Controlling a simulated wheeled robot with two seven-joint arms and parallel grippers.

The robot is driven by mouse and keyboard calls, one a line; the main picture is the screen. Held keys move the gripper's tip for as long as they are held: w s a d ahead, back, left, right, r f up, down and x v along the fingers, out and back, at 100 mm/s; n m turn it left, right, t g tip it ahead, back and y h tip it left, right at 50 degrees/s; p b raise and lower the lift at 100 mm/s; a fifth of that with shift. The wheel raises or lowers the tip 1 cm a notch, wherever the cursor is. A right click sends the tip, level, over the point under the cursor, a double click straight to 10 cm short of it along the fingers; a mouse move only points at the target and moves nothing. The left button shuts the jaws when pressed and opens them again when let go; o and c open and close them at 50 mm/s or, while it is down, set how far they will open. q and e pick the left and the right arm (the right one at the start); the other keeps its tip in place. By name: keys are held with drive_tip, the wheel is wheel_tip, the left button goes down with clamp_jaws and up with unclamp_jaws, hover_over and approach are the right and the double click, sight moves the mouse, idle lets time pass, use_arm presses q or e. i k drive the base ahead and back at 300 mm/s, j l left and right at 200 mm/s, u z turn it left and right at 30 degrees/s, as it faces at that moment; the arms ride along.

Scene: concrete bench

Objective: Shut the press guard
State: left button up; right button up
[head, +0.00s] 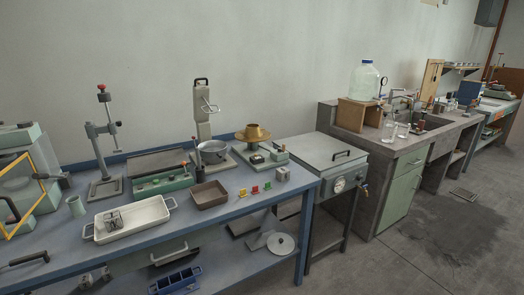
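The press (45,195) is a pale green-grey machine at the left end of the blue bench, cut off by the picture's left edge. Its guard is a yellow-edged frame (38,173) with a clear pane, standing at a slant in front of the machine body. A black handle (11,208) shows on or just by the guard near the left edge. The guard's hinge side is out of view, so I cannot tell how far open it stands. Neither of my grippers shows in this view.
A black bar handle (27,259) lies at the front left. Open floor (400,265) is at right.

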sight(19, 221)
drive_tip(key=u, duration=1.65)
